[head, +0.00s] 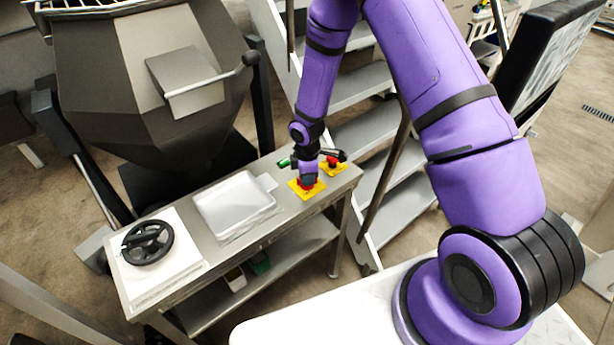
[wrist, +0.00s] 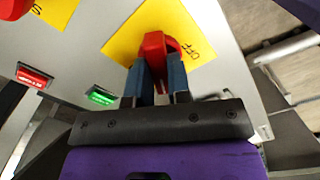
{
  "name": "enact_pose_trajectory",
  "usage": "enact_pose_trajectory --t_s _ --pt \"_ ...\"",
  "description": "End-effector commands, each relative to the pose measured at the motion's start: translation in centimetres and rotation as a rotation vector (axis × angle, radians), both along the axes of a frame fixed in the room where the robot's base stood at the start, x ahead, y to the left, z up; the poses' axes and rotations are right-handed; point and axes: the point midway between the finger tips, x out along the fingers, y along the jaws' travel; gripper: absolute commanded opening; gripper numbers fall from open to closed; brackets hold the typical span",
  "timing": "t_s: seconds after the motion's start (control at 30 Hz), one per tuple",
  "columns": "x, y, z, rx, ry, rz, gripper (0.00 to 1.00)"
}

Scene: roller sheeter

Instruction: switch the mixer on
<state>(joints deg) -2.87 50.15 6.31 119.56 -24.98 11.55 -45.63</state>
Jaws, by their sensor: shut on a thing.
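A red switch handle (wrist: 155,47) stands on a yellow plate (wrist: 120,45) in the wrist view, with "OFF" lettering at the plate's right side. My gripper (wrist: 160,75) is shut on the red handle, one blue-grey finger on each side. In the head view my gripper (head: 308,180) points down over the near yellow plate (head: 316,190) at the bench's right end. The handle's lower part is hidden by the fingers, and I cannot tell its exact setting. The mixer is probably the large dark hopper (head: 150,90) behind the bench.
A second red knob (head: 333,161) on a yellow plate is close behind my gripper. A green label or button (wrist: 100,95) and a red one (wrist: 33,78) sit nearby. The bench also holds a white tray (head: 235,203) and a black handwheel (head: 147,243). Metal stairs (head: 365,130) stand behind.

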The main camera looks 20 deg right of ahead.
Motion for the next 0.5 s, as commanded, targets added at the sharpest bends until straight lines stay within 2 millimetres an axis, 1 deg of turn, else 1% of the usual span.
enact_pose_trajectory --t_s 0.5 --pt "0.07 0.00 0.06 0.000 -0.002 -0.491 0.00"
